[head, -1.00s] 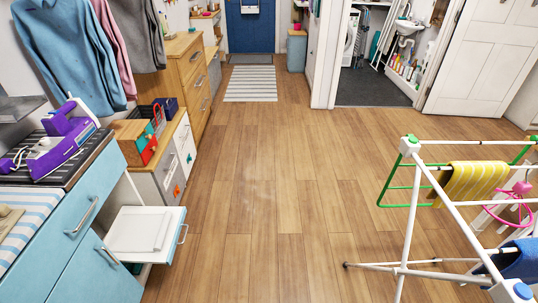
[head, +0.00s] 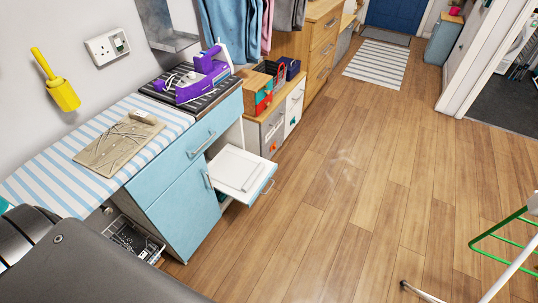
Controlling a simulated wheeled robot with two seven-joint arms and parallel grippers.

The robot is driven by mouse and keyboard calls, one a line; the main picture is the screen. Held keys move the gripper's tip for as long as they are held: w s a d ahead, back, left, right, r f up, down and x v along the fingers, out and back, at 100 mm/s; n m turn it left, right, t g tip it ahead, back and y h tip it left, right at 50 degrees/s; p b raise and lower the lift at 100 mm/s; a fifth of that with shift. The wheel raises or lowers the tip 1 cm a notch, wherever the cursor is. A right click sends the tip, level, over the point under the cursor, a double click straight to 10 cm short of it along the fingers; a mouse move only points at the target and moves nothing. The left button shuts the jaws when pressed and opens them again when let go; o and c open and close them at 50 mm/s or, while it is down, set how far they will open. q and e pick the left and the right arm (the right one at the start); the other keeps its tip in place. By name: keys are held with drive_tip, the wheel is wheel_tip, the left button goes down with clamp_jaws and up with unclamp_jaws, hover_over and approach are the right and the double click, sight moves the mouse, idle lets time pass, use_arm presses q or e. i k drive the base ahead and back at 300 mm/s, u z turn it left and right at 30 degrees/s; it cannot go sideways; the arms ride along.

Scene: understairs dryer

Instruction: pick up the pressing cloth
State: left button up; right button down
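Neither gripper shows. A dark grey part of my own body fills the lower left corner, well short of the drawer.
A purple iron (head: 203,76) stands on a dark striped mat. A beige board (head: 119,143) lies on the blue-striped top (head: 52,178). A wire basket (head: 134,240) sits below. A drying rack (head: 500,245) stands at right. The wooden floor (head: 340,200) between is clear.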

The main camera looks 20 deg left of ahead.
sight(238, 173)
drive_tip(key=u, duration=0.8)
